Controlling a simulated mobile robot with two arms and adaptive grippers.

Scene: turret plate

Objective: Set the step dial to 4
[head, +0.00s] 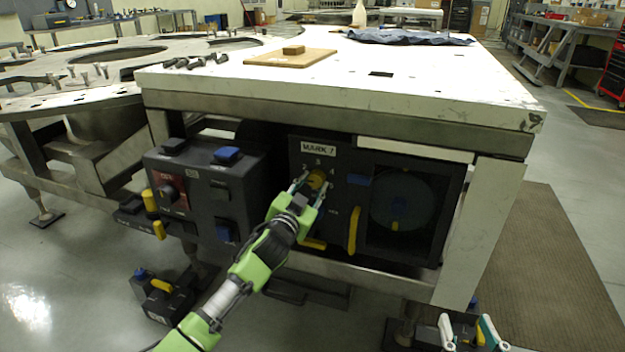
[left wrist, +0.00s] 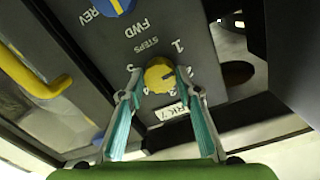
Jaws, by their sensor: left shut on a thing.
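The step dial (left wrist: 157,77) is a round yellow knob on the dark control panel. A dark mark on its face points right in the left wrist view, toward the side where the 2 is. The 1 and the word STEPS show clear of the fingers; the other numbers are partly hidden. In the head view the dial (head: 317,179) has 2, 3 and 4 around it, with 4 at its right. My left gripper (left wrist: 158,84) is shut on the dial, one finger on each side. My right gripper (head: 472,336) is low at the bottom right, empty, fingers apart.
The dial's panel (head: 318,150) sits under a white-topped metal table (head: 420,80). A yellow handle (head: 354,230) stands right of the dial. A grey control box (head: 205,195) with blue buttons is on the left.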

